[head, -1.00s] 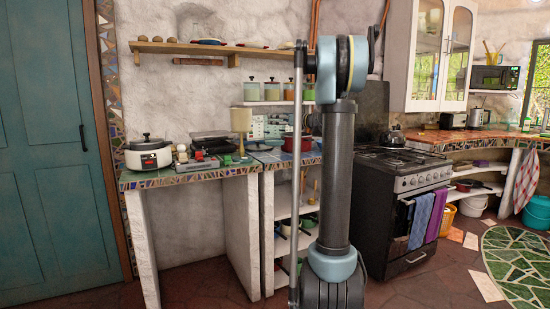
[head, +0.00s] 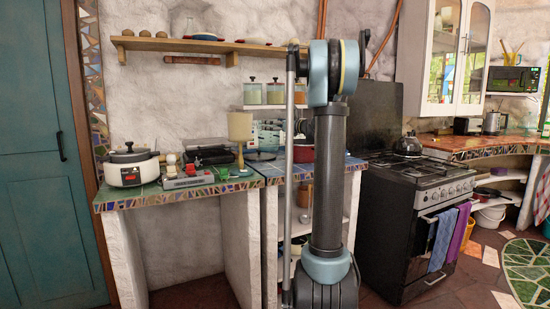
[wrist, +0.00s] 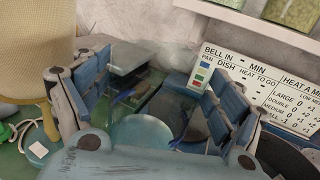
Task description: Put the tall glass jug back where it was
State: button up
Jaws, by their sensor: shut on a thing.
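In the wrist view my gripper (wrist: 158,98) has its two blue-padded fingers on either side of a clear glass thing, which looks like the tall glass jug (wrist: 150,108). The glass is so clear that its outline is hard to make out. A round pale blue-green disc shows low between the fingers; I cannot tell if it is part of the jug. In the head view my arm's upright link hides the gripper, and I cannot make out the jug there.
A lamp (head: 240,127) stands on the tiled counter, its shade close left of my gripper in the wrist view (wrist: 35,50). A lettered sign (wrist: 255,85) is behind on the right. A white cooker (head: 131,167), scale-like device (head: 188,180) and stove (head: 410,185) flank the arm.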

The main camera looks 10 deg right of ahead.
aim_at(277, 142)
jog(key=f, duration=0.1)
jog(key=d+f, duration=0.1)
jog(key=f, duration=0.2)
jog(key=shift+w+d+f, duration=0.1)
jog(key=shift+d, duration=0.25)
jog(key=shift+f, duration=2.1)
jog(key=o, duration=1.5)
